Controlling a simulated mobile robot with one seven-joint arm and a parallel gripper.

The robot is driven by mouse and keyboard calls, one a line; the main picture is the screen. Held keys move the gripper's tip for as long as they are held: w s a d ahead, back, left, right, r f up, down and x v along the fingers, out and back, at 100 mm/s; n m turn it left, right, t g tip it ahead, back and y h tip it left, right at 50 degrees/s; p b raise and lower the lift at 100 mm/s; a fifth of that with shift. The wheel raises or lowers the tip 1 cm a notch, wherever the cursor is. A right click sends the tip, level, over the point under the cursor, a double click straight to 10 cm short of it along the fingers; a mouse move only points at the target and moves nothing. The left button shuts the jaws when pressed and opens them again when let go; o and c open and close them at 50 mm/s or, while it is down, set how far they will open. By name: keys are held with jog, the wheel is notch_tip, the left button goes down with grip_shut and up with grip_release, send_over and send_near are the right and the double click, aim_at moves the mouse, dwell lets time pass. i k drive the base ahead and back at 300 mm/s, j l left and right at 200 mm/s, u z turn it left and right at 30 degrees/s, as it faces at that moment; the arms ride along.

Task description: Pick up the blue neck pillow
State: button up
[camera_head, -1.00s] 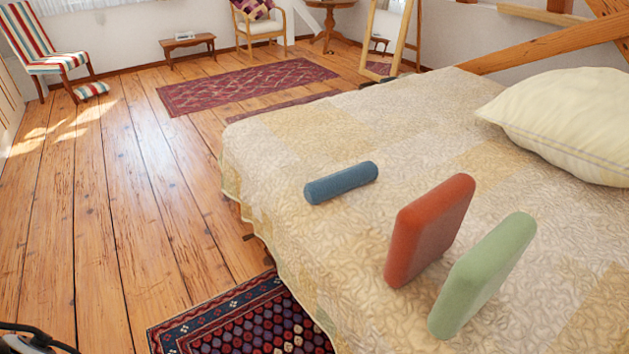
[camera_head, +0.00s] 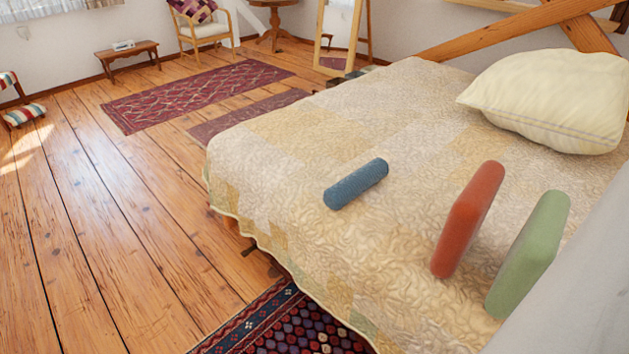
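The blue neck pillow (camera_head: 356,184) is a small roll-shaped cushion. It lies on its side on the quilted bed (camera_head: 290,160), left of the red cushion and not far from the bed's left edge. Nothing covers it. My gripper is not in view, so its state cannot be seen. A pale grey surface at the lower right corner may be part of my own arm.
A cream pillow (camera_head: 552,100) lies at the back right. Wooden floor (camera_head: 130,220) is open on the left, with a patterned rug (camera_head: 290,325) beside the bed.

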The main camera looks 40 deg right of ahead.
aim_at(343, 191)
jog(key=i+j+u, duration=0.15)
jog(key=i, duration=0.4)
jog(key=i+j+u, duration=0.2)
jog(key=i, duration=0.3)
jog(key=i+z, duration=0.35)
jog(key=i, duration=0.15)
jog(key=i+j+z, duration=0.35)
jog(key=i, duration=0.15)
jog(key=i+z, duration=0.2)
jog(key=z, duration=0.2)
jog(key=i+z, duration=0.15)
jog(key=z, duration=0.25)
jog(key=i+j+z, duration=0.15)
jog(key=z, duration=0.2)
jog(key=i+z, duration=0.15)
jog(key=z, duration=0.25)
jog(key=i+j+z, duration=0.1)
jog(key=z, duration=0.3)
jog(key=i+j+z, duration=0.1)
jog(key=j+z, duration=0.15)
jog(key=z, duration=0.15)
jog(key=i+j+z, duration=0.2)
jog(key=z, duration=0.15)
jog(key=i+j+z, duration=0.2)
jog(key=j+z, duration=0.2)
